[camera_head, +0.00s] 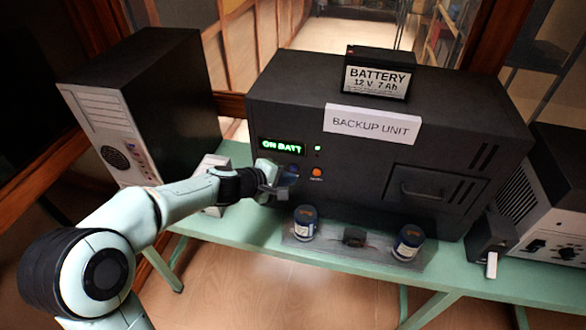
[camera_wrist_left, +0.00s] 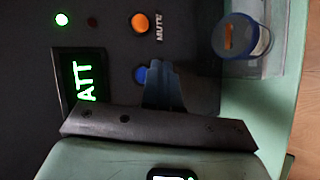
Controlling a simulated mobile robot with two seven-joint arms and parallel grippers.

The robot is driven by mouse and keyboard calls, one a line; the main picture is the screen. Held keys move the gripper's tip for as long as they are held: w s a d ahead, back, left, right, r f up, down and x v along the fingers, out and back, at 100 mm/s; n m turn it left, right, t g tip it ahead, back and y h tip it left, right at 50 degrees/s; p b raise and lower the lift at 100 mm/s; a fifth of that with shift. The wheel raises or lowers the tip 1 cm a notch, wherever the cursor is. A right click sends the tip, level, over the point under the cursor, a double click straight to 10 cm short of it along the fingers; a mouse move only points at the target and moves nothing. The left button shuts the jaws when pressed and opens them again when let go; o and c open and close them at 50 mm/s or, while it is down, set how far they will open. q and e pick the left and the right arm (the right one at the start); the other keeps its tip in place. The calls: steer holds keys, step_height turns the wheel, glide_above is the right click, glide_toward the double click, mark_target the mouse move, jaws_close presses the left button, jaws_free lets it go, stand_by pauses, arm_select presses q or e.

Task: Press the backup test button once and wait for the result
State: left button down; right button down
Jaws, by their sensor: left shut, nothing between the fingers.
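The black backup unit (camera_head: 350,160) stands on the green table, with a white BACKUP UNIT sign on it. Its lit display (camera_head: 282,147) reads ON BATT in green. A green light (camera_head: 318,148) glows beside it. An orange button (camera_head: 317,172) shows right of my gripper; in the left wrist view the orange button (camera_wrist_left: 139,23) is labelled MUTE. A blue button (camera_wrist_left: 140,74) sits beside it, its label hidden. My left gripper (camera_head: 284,186) is shut and empty at the panel; its dark fingertip (camera_wrist_left: 160,85) overlaps the blue button's edge. Contact cannot be told. My right gripper is out of view.
A battery (camera_head: 379,74) sits on top of the unit. A clear tray (camera_head: 330,245) with two blue-lidded jars and a small dark item lies in front. A computer tower (camera_head: 140,105) stands left, another grey device (camera_head: 545,190) right, with a small dark box (camera_head: 490,238) near it.

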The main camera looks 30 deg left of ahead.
arm_select(q)
steer(key=shift+w, duration=0.1)
stand_by(0.7)
steer(key=shift+w+a, duration=0.1)
steer(key=shift+w, duration=0.25)
steer(key=shift+w, duration=0.4)
stand_by(0.6)
steer(key=shift+s, duration=0.1)
steer(key=shift+s+b, duration=0.3)
steer(key=shift+s, duration=0.45)
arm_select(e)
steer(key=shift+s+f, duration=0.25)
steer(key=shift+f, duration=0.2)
